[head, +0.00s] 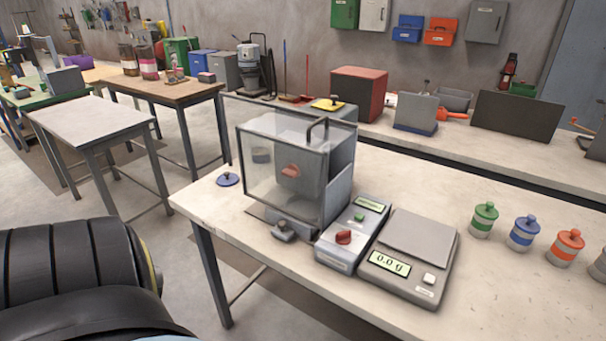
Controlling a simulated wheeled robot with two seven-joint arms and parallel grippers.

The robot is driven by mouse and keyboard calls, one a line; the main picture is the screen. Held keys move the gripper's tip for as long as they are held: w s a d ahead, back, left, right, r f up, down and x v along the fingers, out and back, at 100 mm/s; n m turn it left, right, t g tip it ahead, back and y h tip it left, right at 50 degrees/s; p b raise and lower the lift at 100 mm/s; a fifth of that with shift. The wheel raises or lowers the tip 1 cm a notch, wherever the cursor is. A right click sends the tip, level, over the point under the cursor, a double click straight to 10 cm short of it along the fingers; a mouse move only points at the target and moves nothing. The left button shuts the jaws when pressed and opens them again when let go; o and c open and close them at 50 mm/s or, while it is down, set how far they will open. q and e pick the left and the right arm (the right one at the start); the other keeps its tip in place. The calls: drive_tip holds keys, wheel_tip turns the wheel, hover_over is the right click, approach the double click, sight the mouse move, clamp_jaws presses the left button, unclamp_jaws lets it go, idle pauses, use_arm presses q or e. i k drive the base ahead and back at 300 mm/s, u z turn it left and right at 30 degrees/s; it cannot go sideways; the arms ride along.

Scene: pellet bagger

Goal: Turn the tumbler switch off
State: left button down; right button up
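A grey control box (333,253) stands on the near workbench (500,281). It carries a red knob (344,237), a small green button (359,217) and a lit display (370,204). A small dark grey lever-like part (284,231) sits on the bench just left of the box. I cannot tell for sure which of these is the tumbler switch, nor its position. A clear-walled enclosure (262,176) with a grey side panel and top handle stands behind, with a red part (291,171) visible in it. Neither of my grippers is in view.
A scale (419,246) reading 0.0 g stands right of the control box. Lidded jars, green (484,220), blue (524,233) and orange (566,247), stand farther right. The bench front is clear.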

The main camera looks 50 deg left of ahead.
sight(343, 237)
drive_tip(key=k, duration=0.35)
drive_tip(key=u, duration=0.9)
